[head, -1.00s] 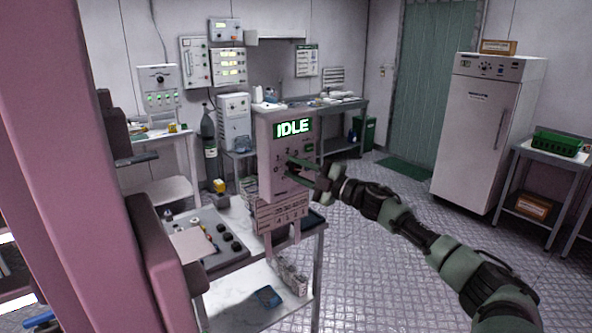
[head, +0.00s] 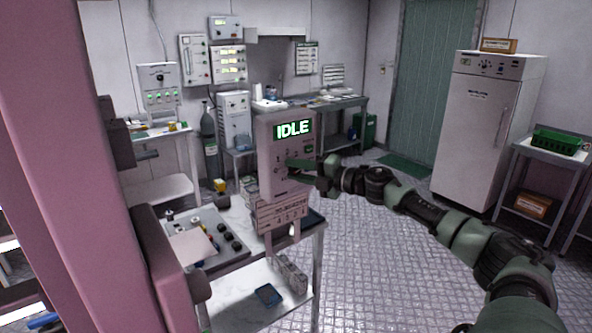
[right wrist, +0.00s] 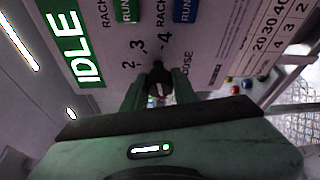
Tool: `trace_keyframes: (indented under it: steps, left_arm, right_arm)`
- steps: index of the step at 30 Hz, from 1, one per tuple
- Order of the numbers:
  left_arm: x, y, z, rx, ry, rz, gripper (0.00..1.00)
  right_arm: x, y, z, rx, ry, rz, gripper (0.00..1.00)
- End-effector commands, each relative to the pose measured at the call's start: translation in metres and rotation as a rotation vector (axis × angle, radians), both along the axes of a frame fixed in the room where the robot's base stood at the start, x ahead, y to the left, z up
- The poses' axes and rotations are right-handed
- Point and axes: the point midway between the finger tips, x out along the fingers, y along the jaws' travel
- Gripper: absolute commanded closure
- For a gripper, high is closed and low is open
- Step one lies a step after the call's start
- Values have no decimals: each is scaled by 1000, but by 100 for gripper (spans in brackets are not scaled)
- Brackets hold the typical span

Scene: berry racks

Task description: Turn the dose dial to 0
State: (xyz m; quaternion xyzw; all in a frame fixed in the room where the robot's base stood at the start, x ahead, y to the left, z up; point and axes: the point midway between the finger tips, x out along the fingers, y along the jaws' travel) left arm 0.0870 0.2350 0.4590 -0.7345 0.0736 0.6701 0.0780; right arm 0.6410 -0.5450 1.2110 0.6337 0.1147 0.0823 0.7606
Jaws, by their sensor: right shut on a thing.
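The dose dial (right wrist: 158,73) is a small dark knob on a pale control panel (head: 270,180), with 2, 3 and 4 printed round it and part of the word DOSE beside it in the right wrist view. My right gripper (right wrist: 160,84) is shut on the dial, one green finger on each side. In the head view the right gripper (head: 297,164) is at the panel face and hides the dial. Which number the dial points to cannot be told. The panel's screen (head: 293,129) reads IDLE. My left gripper is not in view.
A blue RUN button (right wrist: 185,10) and a green RUN button (right wrist: 127,10) sit near the dial. A chart (head: 282,213) hangs below the panel. A bench (head: 240,252) with a knob box (head: 205,236) stands at left. The floor at right is free.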

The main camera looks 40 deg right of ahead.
Motion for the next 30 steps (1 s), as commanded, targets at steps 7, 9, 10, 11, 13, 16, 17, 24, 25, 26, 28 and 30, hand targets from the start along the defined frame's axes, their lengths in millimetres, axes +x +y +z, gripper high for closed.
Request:
trace_keyframes:
  steps: [7, 9, 10, 11, 13, 16, 17, 24, 25, 26, 28, 30]
  left_arm:
    - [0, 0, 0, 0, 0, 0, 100]
    - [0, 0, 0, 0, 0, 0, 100]
    - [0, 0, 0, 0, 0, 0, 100]
    - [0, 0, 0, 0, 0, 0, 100]
    - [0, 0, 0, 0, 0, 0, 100]
    - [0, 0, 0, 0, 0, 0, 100]
    - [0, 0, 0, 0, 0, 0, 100]
    - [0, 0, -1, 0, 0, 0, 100]
    - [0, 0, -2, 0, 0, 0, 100]
    - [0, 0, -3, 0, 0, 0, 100]
    - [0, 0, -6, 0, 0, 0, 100]
    - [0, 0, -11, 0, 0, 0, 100]
  right_arm:
    - [0, 1, -3, -7, 5, 3, 100]
    - [0, 1, -3, -7, 5, 4, 100]
    - [0, 1, -3, -7, 5, 4, 100]
    - [0, 1, -3, -7, 5, 4, 100]
    - [0, 1, -3, -6, 5, 4, 53]
    - [0, 1, -3, -5, 4, 3, 51]
    - [0, 1, -2, -5, 3, 3, 51]
    - [-1, 0, -2, -5, 3, 1, 51]
    - [-2, -1, -2, -5, 3, 1, 51]
    - [-3, -1, -3, -5, 3, 0, 51]
    - [-6, -3, -4, -4, 5, -3, 51]
    - [-11, -5, -6, -4, 6, -3, 51]
